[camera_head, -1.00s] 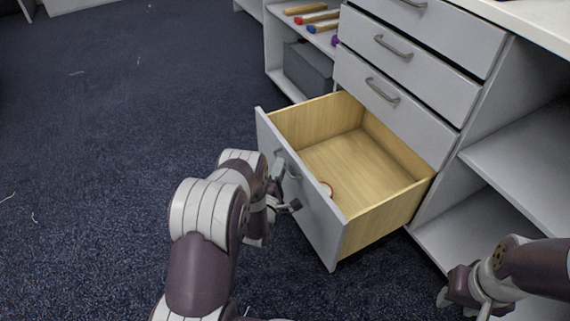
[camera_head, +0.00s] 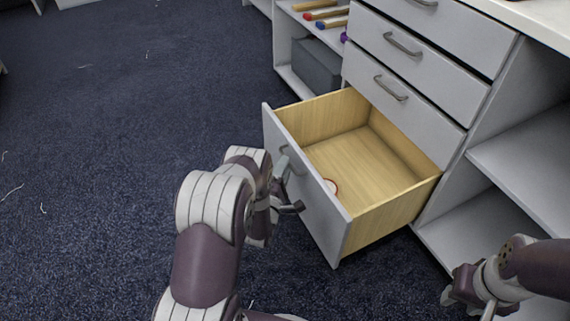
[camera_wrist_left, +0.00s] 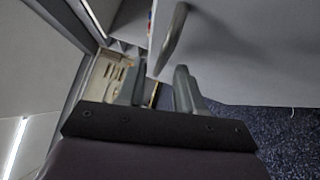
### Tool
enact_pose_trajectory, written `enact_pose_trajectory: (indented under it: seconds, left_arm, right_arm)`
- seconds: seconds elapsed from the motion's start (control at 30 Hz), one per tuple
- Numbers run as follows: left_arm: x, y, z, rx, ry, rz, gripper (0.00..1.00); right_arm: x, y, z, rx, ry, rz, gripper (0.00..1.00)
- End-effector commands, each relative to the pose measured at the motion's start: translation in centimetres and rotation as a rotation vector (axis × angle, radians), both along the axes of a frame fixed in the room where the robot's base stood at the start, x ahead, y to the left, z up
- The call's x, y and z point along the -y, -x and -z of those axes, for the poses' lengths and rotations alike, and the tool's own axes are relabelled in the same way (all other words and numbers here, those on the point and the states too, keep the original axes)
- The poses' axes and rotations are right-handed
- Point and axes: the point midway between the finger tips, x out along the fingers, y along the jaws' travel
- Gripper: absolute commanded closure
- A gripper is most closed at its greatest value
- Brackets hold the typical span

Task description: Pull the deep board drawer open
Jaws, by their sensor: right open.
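The deep bottom drawer (camera_head: 305,210) of the grey cabinet stands far out, showing its pale wooden inside (camera_head: 365,165). In the left wrist view the grey handle (camera_wrist_left: 171,40) lies just beyond the fingertips (camera_wrist_left: 157,76). The fingers are apart with a gap between them, and the handle does not appear clasped. My right gripper (camera_head: 468,300) is open and empty at the lower right, by the open shelves.
Closed drawers with handles (camera_head: 391,87) sit above the open one. Open shelves (camera_head: 520,165) stand to the right. Left of the cabinet, a shelf holds tools with coloured ends (camera_head: 325,18) and a grey box (camera_head: 316,66). The dark carpet (camera_head: 110,130) at left is clear.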

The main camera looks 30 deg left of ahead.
Motion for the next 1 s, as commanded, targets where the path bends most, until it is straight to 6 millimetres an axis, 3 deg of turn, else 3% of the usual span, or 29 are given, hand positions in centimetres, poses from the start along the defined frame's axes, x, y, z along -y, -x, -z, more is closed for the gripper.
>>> enact_pose_trajectory:
  seconds: [0.2, 0.4, 0.6, 1.0]
  left_arm:
    - [0.7, 5.3, 0.1, -0.005, 0.003, -0.001, 0.64]
    - [1.3, 9.7, 0.9, -0.002, 0.001, -0.001, 0.64]
    - [1.5, 11.1, 1.3, 0.000, 0.001, 0.000, 0.64]
    - [1.5, 11.2, 1.4, -0.001, 0.001, 0.000, 0.64]
  right_arm:
    - [0.0, 0.0, -2.9, 0.000, 0.000, 0.000, 0.57]
    - [0.0, 0.0, -4.3, 0.000, 0.000, 0.000, 0.57]
    - [0.0, 0.0, -4.5, 0.000, 0.000, 0.000, 0.57]
    - [0.0, 0.0, -4.5, 0.000, 0.000, 0.000, 0.57]
